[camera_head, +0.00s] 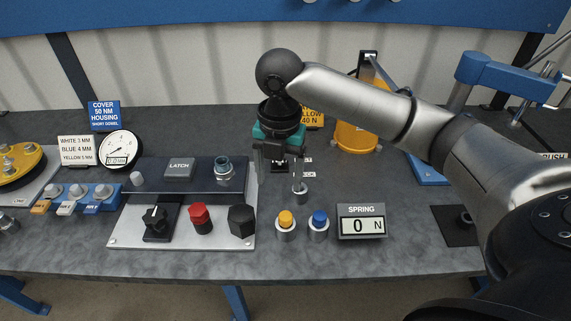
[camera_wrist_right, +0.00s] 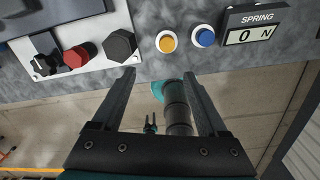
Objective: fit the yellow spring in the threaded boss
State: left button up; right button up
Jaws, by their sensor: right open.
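The yellow spring is the yellow-topped piece in a light round holder (camera_head: 285,223), near the front of the bench; it also shows in the right wrist view (camera_wrist_right: 166,42). The threaded boss looks to be the upright metal fitting with a bluish top (camera_head: 223,172), on the dark panel right of the LATCH label. My right gripper (camera_head: 280,180) is open and empty, above the bench behind the yellow spring. Its two spread fingers show in the wrist view (camera_wrist_right: 158,76), with the spring beyond them. My left gripper's fingers show in neither view.
A blue-topped piece (camera_head: 319,224) stands right of the yellow one, beside the SPRING display reading 0 N (camera_head: 361,224). A small metal post (camera_head: 300,193) stands close below my right gripper. A black hex knob (camera_head: 242,221) and red knob (camera_head: 201,218) are to the left.

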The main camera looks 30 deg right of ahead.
aim_at(286, 216)
jog(key=shift+n, duration=0.4)
jog(key=f, duration=0.4)
jog(key=d+f+b, duration=0.1)
jog(key=f, duration=0.4)
jog(key=f+b, duration=0.1)
jog(key=f, duration=0.3)
jog(key=shift+d+f, duration=0.25)
jog(key=shift+d, duration=0.05)
grip_shut()
dwell(0.5)
